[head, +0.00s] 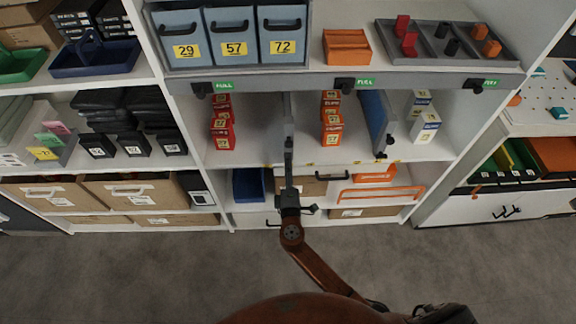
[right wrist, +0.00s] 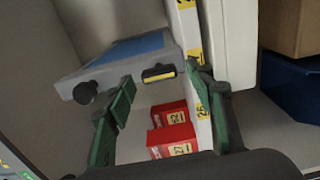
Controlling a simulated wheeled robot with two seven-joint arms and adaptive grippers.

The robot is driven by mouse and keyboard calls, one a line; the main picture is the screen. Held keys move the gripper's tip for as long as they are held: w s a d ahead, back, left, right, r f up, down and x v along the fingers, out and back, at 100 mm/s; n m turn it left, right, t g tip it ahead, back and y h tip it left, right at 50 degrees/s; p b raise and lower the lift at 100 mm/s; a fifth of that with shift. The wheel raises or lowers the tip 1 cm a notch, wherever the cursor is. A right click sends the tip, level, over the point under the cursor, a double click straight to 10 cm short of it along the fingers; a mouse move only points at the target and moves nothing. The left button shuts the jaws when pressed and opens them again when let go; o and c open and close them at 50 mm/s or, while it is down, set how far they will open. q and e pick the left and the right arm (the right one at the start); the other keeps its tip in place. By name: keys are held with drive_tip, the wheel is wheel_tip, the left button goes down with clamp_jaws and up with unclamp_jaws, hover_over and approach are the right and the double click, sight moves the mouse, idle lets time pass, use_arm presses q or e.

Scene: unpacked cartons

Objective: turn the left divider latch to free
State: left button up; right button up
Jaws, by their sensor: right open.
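The left divider (head: 289,108) stands upright on the middle shelf, seen nearly edge-on in the head view. In the right wrist view the left divider (right wrist: 118,66) shows a blue face and a grey front edge. That edge carries a round black knob (right wrist: 85,93) and a black latch with a yellow stripe (right wrist: 158,74), lying along the edge. My right gripper (head: 289,148) is in front of the divider and hides its latch in the head view. In the right wrist view its green fingers (right wrist: 160,80) are open, with the latch between the tips; contact cannot be told. My left gripper is not in view.
The right divider (head: 376,118) leans tilted farther right. A blue bin (head: 248,185) sits below. Grey floor lies in front.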

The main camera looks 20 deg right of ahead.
drive_tip(key=v, duration=1.2)
